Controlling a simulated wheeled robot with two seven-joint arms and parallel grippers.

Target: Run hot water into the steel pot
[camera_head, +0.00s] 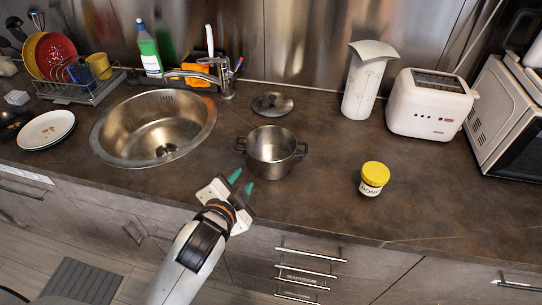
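The steel pot (271,167) stands upright on the counter, right of the sink, with a small handle on each side. It has no lid on and looks empty. The round steel sink (113,128) is set into the counter at the left. The tap (221,78) stands at the sink's back right, its spout reaching left over the basin; no water shows. My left gripper (242,181) is just in front and left of the pot, its two teal fingertips apart with nothing between them. Contact with the pot cannot be told. My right gripper is not in view.
A lid (272,104) lies behind the pot. A yellow-capped jar (373,179) stands to its right, with a white toaster (430,104) and a white pitcher (364,84) behind. A dish rack (84,94) and plate (46,130) are at left. Counter between pot and jar is clear.

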